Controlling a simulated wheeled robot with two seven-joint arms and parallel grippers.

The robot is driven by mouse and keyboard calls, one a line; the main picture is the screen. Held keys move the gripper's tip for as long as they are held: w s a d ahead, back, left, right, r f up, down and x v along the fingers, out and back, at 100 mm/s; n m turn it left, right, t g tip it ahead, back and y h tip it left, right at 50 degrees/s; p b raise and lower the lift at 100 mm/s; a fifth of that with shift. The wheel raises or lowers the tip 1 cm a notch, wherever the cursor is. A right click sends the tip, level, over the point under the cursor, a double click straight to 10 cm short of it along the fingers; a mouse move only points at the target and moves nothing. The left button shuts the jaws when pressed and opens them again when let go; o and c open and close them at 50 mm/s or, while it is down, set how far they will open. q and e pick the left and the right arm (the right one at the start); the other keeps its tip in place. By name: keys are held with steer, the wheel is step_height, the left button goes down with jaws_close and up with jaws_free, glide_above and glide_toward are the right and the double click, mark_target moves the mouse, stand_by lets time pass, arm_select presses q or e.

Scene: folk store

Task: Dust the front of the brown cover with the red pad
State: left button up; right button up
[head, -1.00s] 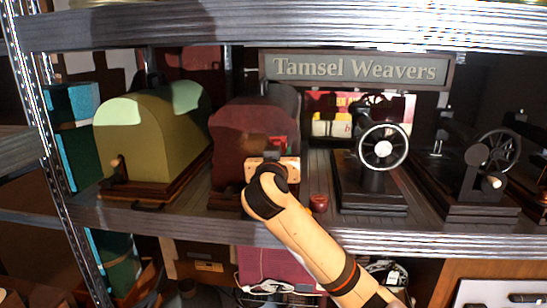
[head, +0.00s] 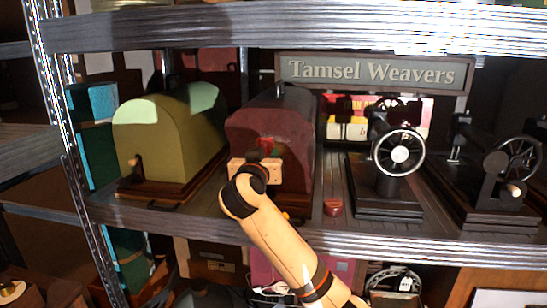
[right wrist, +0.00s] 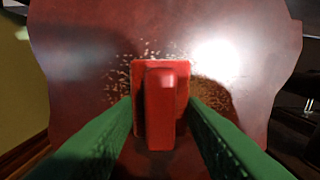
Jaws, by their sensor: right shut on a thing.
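The brown cover (head: 290,125) is a dark reddish-brown rounded hood on the shelf, between the yellow-green cover and a black machine. My right gripper (head: 262,155) is in front of its front face. In the right wrist view the green fingers (right wrist: 160,120) are shut on the red pad (right wrist: 160,88), which is against or very close to the front of the cover (right wrist: 80,50). Pale dusty specks (right wrist: 122,75) show to the left and right of the pad. In the head view the pad (head: 266,144) is a small red patch. My left gripper is not in view.
A yellow-green cover (head: 165,135) stands on the left and a black machine with a handwheel (head: 384,190) on the right. A small red object (head: 333,207) lies on the shelf between. A sign (head: 372,73) hangs above. A metal post (head: 62,120) borders the left.

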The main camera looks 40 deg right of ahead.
mark_target(294, 149)
steer(key=shift+w+a, duration=1.35)
steer(key=shift+w, duration=0.35)
steer(key=shift+s+d+r+b, duration=0.1)
steer(key=shift+s+d+r, duration=0.05)
steer(key=shift+s+d, duration=1.2)
steer(key=shift+s+d+r+b, duration=0.15)
steer(key=shift+s+d, duration=0.95)
steer(key=shift+s, duration=0.4)
steer(key=shift+s+d+r+b, duration=0.1)
steer(key=shift+s+d+r, duration=0.05)
steer(key=shift+s+d, duration=1.2)
steer(key=shift+a, duration=0.15)
steer(key=w+a, duration=0.7)
steer(key=w, duration=0.1)
steer(key=shift+w, duration=0.2)
steer(key=shift+a, duration=0.1)
